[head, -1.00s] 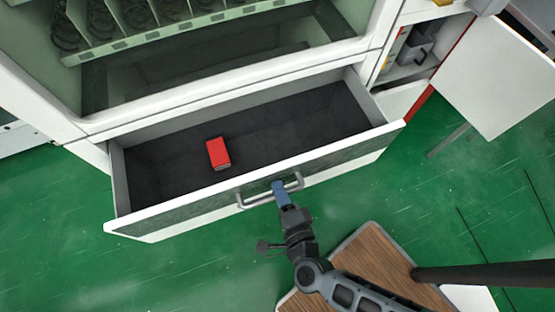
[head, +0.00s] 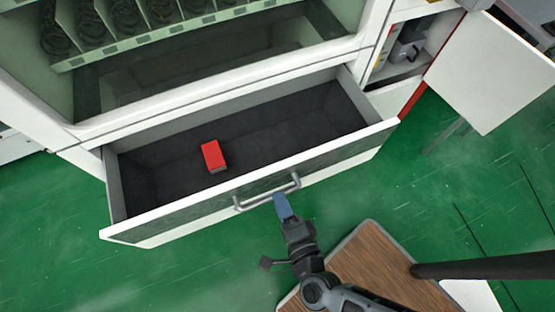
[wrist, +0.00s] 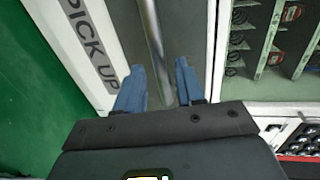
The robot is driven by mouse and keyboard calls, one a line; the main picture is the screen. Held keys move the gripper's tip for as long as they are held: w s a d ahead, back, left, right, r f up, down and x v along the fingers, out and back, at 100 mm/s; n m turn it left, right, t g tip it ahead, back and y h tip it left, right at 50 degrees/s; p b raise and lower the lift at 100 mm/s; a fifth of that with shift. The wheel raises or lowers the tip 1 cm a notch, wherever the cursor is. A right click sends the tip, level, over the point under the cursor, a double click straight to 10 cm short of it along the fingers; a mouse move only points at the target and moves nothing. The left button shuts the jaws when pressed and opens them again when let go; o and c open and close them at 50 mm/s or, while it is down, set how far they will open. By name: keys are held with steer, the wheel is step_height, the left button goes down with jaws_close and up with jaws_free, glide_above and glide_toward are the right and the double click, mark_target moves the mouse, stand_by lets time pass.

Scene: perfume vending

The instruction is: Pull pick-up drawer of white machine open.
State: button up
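The white machine (head: 225,82) has its pick-up drawer (head: 145,235) pulled well out, with the dark inside showing. A red box (head: 213,156) lies in the drawer. The drawer's metal bar handle (head: 250,203) is on the front panel; it also shows in the wrist view (wrist: 151,35), beside the "PICK UP" lettering. My gripper (head: 279,197) is just in front of the handle. In the wrist view my gripper (wrist: 160,75) has its two blue fingers apart, with the handle's bar showing between and beyond them. Nothing is held.
A wooden-topped surface (head: 370,255) with a dark pole is at the lower right. An open white door or panel (head: 495,75) with a red edge stands at the upper right. Green floor (head: 60,200) is clear to the left of the drawer.

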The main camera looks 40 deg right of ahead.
steer(key=shift+v, duration=2.3)
